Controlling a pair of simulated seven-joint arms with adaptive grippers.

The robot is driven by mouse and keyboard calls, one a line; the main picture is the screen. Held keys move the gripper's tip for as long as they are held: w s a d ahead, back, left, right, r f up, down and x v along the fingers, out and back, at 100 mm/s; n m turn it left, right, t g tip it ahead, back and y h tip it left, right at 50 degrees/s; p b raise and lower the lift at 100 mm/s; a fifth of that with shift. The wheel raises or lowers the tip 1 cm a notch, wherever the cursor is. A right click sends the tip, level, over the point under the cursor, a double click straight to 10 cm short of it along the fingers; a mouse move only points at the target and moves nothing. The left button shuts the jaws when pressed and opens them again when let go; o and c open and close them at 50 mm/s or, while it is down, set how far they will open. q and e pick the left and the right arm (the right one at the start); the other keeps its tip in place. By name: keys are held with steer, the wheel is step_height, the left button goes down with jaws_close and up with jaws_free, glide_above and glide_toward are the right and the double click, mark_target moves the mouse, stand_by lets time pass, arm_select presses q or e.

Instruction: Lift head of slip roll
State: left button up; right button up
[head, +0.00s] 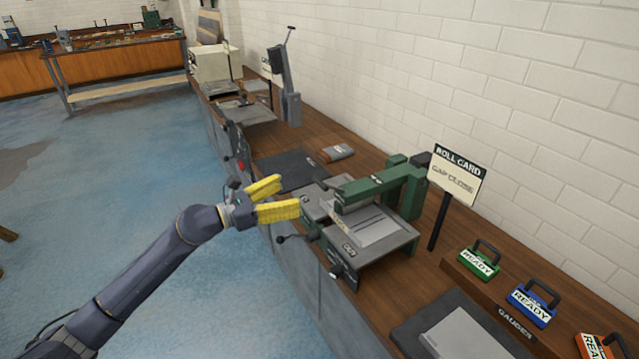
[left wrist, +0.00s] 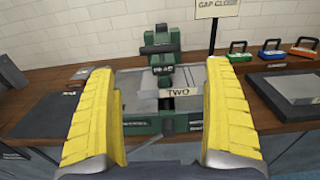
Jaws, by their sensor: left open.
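The slip roll (head: 360,225) is a green and grey machine on the wooden bench, with a flat grey bed and a green head arm (head: 372,188) reaching over it from a post at the back. In the left wrist view the slip roll (left wrist: 140,128) sits straight ahead, with a tag reading "TWO" (left wrist: 178,92) at its middle. My left gripper (head: 281,198) has yellow fingers spread open and empty, in front of and to the left of the machine, apart from it. Its fingers (left wrist: 164,120) frame the machine in the left wrist view. My right gripper is not in view.
Green (head: 478,262), blue (head: 531,305) and orange (head: 600,346) handled blocks sit further right. A dark mat (head: 290,169) lies to the left. The blue floor before the bench is clear.

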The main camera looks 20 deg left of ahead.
mark_target(320, 181)
arm_select(q)
steer(key=x, duration=1)
steer(key=shift+c, duration=0.2)
jaws_close()
stand_by(0.5)
stand_by(0.4)
